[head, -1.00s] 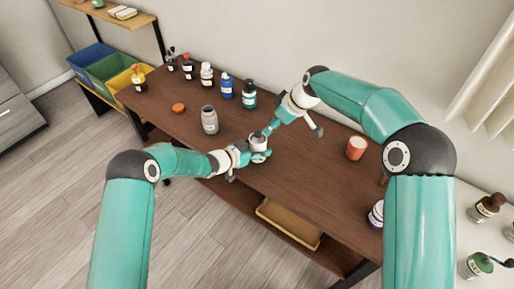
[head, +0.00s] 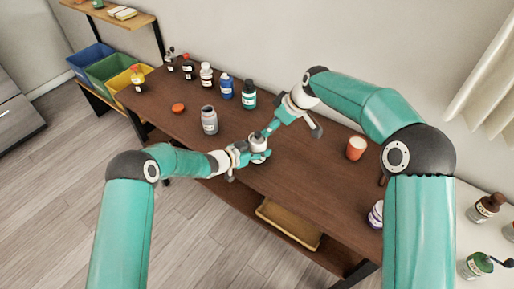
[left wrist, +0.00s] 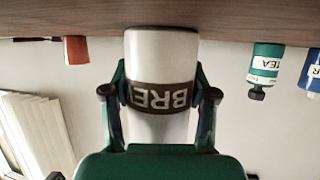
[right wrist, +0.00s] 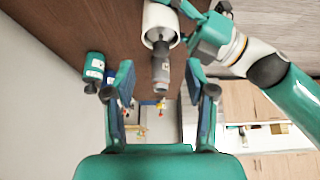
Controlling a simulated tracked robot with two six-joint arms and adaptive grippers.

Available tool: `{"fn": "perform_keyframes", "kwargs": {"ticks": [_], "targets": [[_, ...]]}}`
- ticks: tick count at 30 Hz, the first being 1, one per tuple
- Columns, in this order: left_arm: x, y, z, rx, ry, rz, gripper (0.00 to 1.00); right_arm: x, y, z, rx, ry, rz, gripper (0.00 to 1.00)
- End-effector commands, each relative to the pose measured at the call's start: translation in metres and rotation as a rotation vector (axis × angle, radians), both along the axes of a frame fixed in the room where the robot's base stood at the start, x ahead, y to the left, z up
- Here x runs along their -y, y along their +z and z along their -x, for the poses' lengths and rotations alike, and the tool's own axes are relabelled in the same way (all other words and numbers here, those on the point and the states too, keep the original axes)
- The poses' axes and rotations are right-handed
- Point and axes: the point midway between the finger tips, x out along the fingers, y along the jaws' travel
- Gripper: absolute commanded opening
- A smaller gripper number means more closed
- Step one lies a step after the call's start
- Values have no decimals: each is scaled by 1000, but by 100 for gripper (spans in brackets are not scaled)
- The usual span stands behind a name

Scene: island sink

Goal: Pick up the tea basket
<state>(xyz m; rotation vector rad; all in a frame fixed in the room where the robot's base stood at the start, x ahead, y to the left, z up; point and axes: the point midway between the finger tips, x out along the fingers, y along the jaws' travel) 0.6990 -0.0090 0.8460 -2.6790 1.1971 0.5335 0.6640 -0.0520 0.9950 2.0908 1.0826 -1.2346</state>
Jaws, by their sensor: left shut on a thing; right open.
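A white cup (head: 259,144) with a dark band and part of the word BREW stands on the brown table. It fills the middle of the left wrist view (left wrist: 160,55). My left gripper (head: 246,152) is shut on the cup from the side. My right gripper (head: 268,131) is open and close above the cup; its two fingers stand apart in the right wrist view (right wrist: 160,82). There the cup's mouth (right wrist: 152,35) shows beyond the fingers, with a small dark knob-like thing at it. I cannot tell the tea basket clearly; nothing shows held between the right fingers.
A grey jar (head: 209,120) stands left of the cup, with an orange lid (head: 178,108) nearby. A teal TEA bottle (head: 249,95), a blue bottle (head: 226,88) and others line the back. An orange cup (head: 356,148) stands to the right. The table's front left is clear.

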Motion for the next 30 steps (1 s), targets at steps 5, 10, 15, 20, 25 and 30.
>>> {"fn": "perform_keyframes", "kwargs": {"ticks": [5,10,15,20,25,30], "targets": [[0,-1,0,-1,0,0,19,3,-2,4,43,141,56,56],[0,-1,0,-2,0,-1,19,21,-6,7,130,463,231,56],[0,-1,0,-2,-1,-1,19,35,-5,8,215,922,483,56],[0,-1,0,-2,-1,-1,19,31,6,6,255,1366,727,56],[0,-1,1,-2,-1,-1,19,-12,32,4,275,1679,958,56],[0,-1,0,-2,-1,-1,19,-48,33,11,312,1728,976,56]]}}
